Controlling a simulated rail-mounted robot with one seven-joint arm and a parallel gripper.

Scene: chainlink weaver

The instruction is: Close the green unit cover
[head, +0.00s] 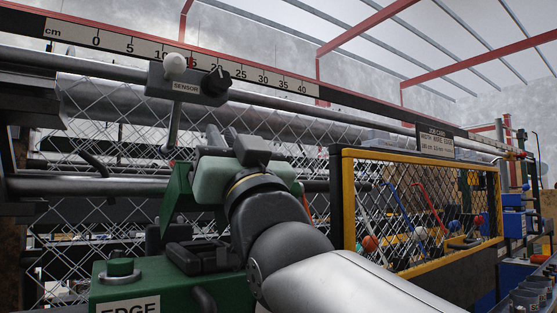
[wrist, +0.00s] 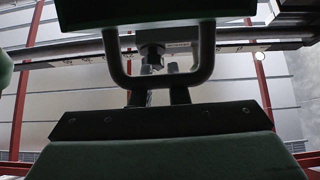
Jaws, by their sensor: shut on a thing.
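The green unit (head: 125,290) stands at the lower left in the head view, with a label that reads "EDGE" in part. Its green cover (head: 176,198) is raised, tilted up above the base, and partly hidden behind my gripper. In the wrist view the cover's green edge (wrist: 150,12) is at the top, with a dark U-shaped handle (wrist: 118,65) below it. My gripper (wrist: 159,92) is shut on this handle, its two short dark fingers meeting the bar. In the head view my gripper (head: 221,137) is in front of the cover; the grip itself is hard to see.
A sensor box (head: 188,82) with a white knob hangs from the rail just above my gripper. Wire mesh (head: 90,145) spreads behind. A yellow-framed mesh guard (head: 347,205) stands close to the right of my arm. A green button (head: 120,267) sits on the unit's top.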

